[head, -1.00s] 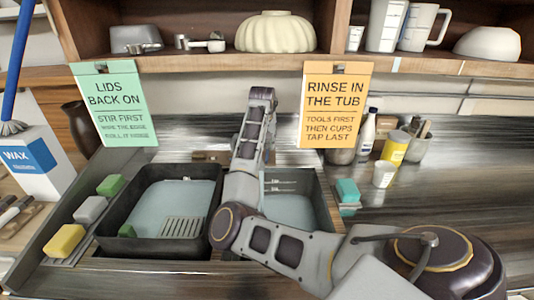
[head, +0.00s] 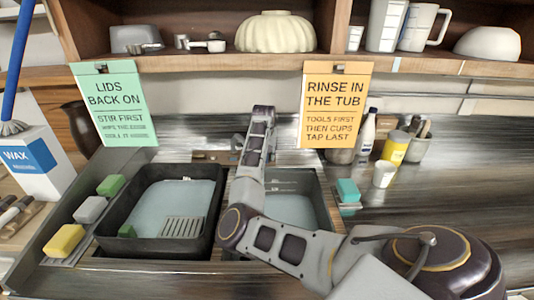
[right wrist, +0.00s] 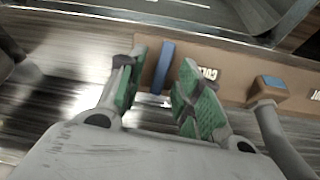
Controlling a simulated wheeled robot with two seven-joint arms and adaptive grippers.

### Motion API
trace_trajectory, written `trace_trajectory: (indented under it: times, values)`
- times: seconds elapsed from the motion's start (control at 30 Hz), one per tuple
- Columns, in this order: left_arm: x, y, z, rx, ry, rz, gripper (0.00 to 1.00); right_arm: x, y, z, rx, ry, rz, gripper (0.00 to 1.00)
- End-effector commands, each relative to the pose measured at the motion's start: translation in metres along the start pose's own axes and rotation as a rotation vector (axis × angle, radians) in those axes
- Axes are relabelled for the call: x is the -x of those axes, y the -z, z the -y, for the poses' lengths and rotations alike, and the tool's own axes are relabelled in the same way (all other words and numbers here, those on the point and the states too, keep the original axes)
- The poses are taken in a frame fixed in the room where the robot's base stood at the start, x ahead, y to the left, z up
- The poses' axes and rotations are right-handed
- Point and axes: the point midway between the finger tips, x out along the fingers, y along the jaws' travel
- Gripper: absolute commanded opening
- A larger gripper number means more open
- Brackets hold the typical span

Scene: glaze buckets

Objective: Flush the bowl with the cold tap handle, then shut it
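In the right wrist view the cold tap handle is a blue lever (right wrist: 165,66) on a brown panel with partly visible lettering beside it. My right gripper (right wrist: 163,88) has its green-padded fingers apart, one on each side of the lever, and does not grip it. In the head view my right gripper (head: 263,113) reaches to the back of the sink, and my arm hides the tap area. The right sink bowl (head: 321,207), partly behind my arm, has a pale blue-grey bottom; I cannot tell whether water is running. My left gripper is not in view.
A dark tub (head: 213,232) with a grate stands left of my forearm. Sponges (head: 64,240) line the sink's left edge. A teal block (head: 348,190) and a white cup (head: 383,174) are to the right. A grey spout (right wrist: 270,130) with a blue-topped part stands right of the gripper.

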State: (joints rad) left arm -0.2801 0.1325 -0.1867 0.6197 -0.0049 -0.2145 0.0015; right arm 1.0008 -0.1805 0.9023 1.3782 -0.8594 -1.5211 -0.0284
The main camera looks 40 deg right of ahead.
Motion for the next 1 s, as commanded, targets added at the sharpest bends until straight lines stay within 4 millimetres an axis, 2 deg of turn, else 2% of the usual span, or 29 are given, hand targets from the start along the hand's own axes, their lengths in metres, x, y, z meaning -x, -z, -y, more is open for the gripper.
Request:
trace_trajectory:
  times: [0.07, 0.3, 0.33, 0.67, 1.0]
  values:
    - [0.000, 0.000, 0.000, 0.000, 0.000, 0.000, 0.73, 0.000, 0.000, 0.000, 0.000, 0.000, 0.000, 0.32]
    - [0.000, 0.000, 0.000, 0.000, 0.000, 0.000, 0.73, 0.000, 0.000, 0.000, 0.000, 0.000, 0.000, 0.01]
    - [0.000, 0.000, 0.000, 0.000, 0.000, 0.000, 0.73, 0.000, 0.000, 0.000, 0.000, 0.000, 0.000, 0.00]
    - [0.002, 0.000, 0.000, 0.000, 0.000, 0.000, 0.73, 0.001, 0.000, 0.000, -0.009, 0.001, 0.001, 0.00]
    - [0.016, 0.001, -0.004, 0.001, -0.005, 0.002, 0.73, 0.002, 0.001, -0.001, -0.082, 0.020, 0.008, 0.00]
